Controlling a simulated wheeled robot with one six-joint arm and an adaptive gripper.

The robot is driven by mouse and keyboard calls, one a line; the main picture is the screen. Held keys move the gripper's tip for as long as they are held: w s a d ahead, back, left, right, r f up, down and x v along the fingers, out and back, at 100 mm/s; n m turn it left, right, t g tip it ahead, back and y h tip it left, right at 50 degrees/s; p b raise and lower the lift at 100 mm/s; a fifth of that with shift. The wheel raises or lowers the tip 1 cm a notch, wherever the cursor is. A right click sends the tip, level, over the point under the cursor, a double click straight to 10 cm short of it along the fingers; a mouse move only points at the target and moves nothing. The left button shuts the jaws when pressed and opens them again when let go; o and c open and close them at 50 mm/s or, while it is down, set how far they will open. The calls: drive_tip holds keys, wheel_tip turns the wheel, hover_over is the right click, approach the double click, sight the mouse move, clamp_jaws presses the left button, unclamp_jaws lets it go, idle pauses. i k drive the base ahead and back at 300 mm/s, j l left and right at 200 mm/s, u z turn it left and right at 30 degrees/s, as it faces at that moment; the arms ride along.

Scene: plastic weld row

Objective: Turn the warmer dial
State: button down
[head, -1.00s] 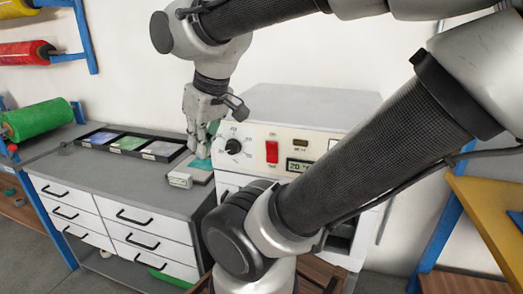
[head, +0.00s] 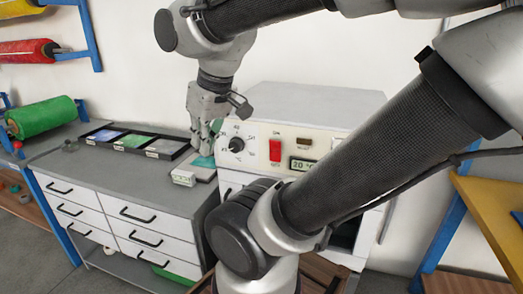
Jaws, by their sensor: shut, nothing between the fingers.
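The warmer (head: 310,105) is a white box-shaped unit at the middle of the head view. Its dial (head: 237,145) is a black knob on a round white scale, at the left end of the front panel. A red switch (head: 275,150) and a small display (head: 303,164) reading about 20 °C sit right of it. My gripper (head: 203,150) points down just left of the dial, over the counter, and appears apart from it. Its fingers are shut and empty. My arm hides the right part of the warmer's front.
A grey counter (head: 100,172) with white drawers stands left of the warmer. It carries a black tray (head: 165,150) with sheets and a small white box (head: 184,178) below my gripper. A green roll (head: 40,118) is at the left. A yellow surface (head: 490,210) is at the right.

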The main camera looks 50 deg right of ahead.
sight(236, 145)
drive_tip(key=j+z, duration=0.1)
drive_tip(key=z, duration=0.75)
drive_tip(key=k+j+z, duration=0.1)
drive_tip(key=z, duration=0.8)
drive_tip(key=i+l+z, duration=0.1)
drive_tip(key=z, duration=0.3)
drive_tip(key=l, duration=0.15)
drive_tip(key=k+j+u, duration=0.15)
drive_tip(key=k+u, duration=0.3)
